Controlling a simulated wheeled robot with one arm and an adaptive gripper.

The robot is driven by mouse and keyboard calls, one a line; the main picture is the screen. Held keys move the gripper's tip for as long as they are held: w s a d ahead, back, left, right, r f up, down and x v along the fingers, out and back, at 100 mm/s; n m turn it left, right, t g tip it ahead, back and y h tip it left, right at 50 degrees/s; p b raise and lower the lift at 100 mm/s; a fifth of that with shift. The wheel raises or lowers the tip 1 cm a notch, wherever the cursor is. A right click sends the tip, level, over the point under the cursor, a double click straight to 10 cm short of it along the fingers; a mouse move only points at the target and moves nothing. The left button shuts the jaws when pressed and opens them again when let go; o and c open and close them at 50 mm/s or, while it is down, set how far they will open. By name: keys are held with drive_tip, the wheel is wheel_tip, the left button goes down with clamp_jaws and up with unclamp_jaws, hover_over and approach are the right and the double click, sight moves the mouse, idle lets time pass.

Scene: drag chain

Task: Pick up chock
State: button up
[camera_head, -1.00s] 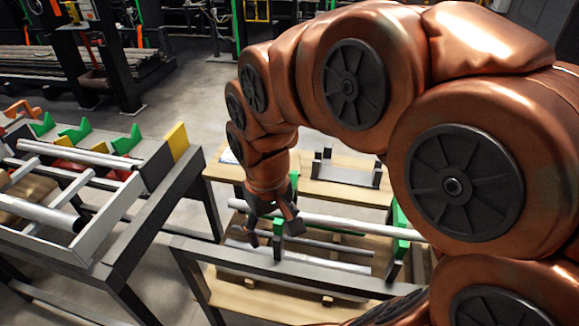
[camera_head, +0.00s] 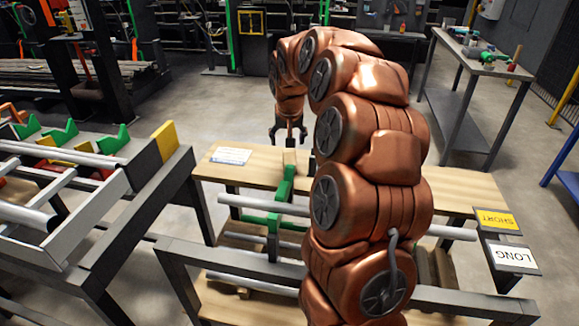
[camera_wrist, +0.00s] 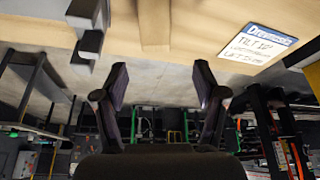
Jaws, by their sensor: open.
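A pale wooden block (camera_head: 289,160), which I take to be the chock, stands on the wooden table (camera_head: 455,190), behind a green bracket. In the wrist view, a pale block shape (camera_wrist: 153,25) shows at the top, a little above the gap between my fingers. My gripper (camera_head: 287,137) hangs over the table's far side, just above and behind the block in the picture. Its fingers are spread and empty, with a clear gap in the wrist view (camera_wrist: 161,80).
A grey bracket (camera_wrist: 88,35) is left of the block in the wrist view; my arm mostly hides it in the head view. A printed sign (camera_head: 231,155) lies at the table's left. Green supports (camera_head: 277,215) and a metal pipe (camera_head: 245,203) are nearer.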

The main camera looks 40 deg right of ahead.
sight(289, 152)
drive_tip(key=shift+w+d+f, duration=0.25)
drive_tip(key=shift+d+f, duration=0.05)
drive_tip(key=shift+f, duration=0.3)
drive_tip(key=shift+s+p+x, duration=0.1)
drive_tip(key=shift+p+x, duration=0.15)
drive_tip(key=shift+x, duration=1.35)
drive_tip(key=shift+s+p+x, duration=0.15)
drive_tip(key=shift+p+x, duration=0.1)
drive_tip(key=shift+x, duration=1.35)
drive_tip(key=shift+f, duration=0.1)
drive_tip(key=shift+c, duration=0.4)
drive_tip(key=c, duration=1.1)
